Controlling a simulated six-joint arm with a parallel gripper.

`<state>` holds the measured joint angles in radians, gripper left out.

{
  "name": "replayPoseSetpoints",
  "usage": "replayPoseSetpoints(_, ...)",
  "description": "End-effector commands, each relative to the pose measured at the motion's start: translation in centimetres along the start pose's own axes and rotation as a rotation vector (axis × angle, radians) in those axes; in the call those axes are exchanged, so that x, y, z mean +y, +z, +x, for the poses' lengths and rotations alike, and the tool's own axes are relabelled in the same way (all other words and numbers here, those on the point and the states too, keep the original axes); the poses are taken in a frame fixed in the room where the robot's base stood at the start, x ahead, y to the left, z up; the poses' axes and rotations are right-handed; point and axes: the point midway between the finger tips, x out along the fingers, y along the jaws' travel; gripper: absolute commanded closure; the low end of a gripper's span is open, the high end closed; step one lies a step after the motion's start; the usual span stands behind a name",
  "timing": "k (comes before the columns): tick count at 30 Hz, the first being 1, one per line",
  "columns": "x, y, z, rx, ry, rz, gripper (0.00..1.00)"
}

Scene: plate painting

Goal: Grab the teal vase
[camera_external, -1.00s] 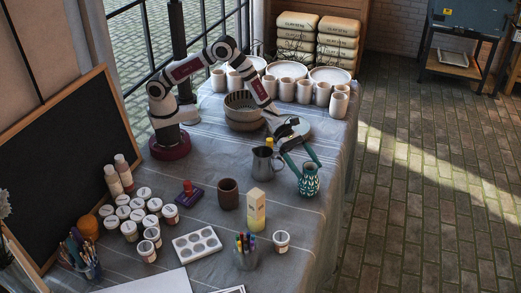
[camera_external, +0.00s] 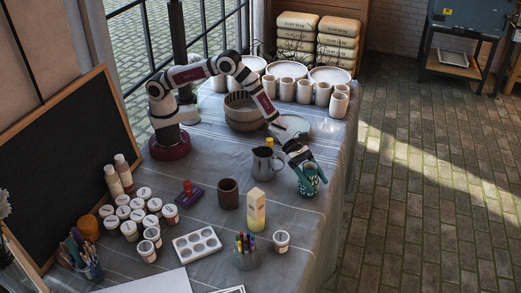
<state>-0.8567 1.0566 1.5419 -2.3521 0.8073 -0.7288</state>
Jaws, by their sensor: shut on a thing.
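The teal vase (camera_external: 310,185) with a white pattern stands upright on the cloth-covered table near its right edge. My gripper (camera_external: 308,173) is lowered over the vase from above and behind. Its fingers are shut on the vase's upper part, around the neck. The fingers hide much of the rim and neck. The vase's base appears to rest on the table.
A grey metal pitcher (camera_external: 263,164) stands close to the left of the vase. A yellow carton (camera_external: 256,209), a brown cup (camera_external: 228,194) and a small white jar (camera_external: 281,241) stand nearer the front. Cream cups (camera_external: 304,92) line the back. The table's right edge is near.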

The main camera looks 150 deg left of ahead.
Motion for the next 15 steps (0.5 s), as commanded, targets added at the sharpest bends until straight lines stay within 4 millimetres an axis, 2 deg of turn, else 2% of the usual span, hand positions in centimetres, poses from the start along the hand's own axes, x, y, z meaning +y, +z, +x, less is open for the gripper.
replayPoseSetpoints(1,0.01,0.00,-0.01,0.000,0.000,0.000,0.84)
replayPoseSetpoints(3,0.01,0.00,-0.01,0.000,0.000,0.000,0.97)
replayPoseSetpoints(4,0.01,0.00,-0.01,0.000,0.000,0.000,1.00)
replayPoseSetpoints(15,0.02,0.63,-0.31,-0.002,0.000,0.002,1.00)
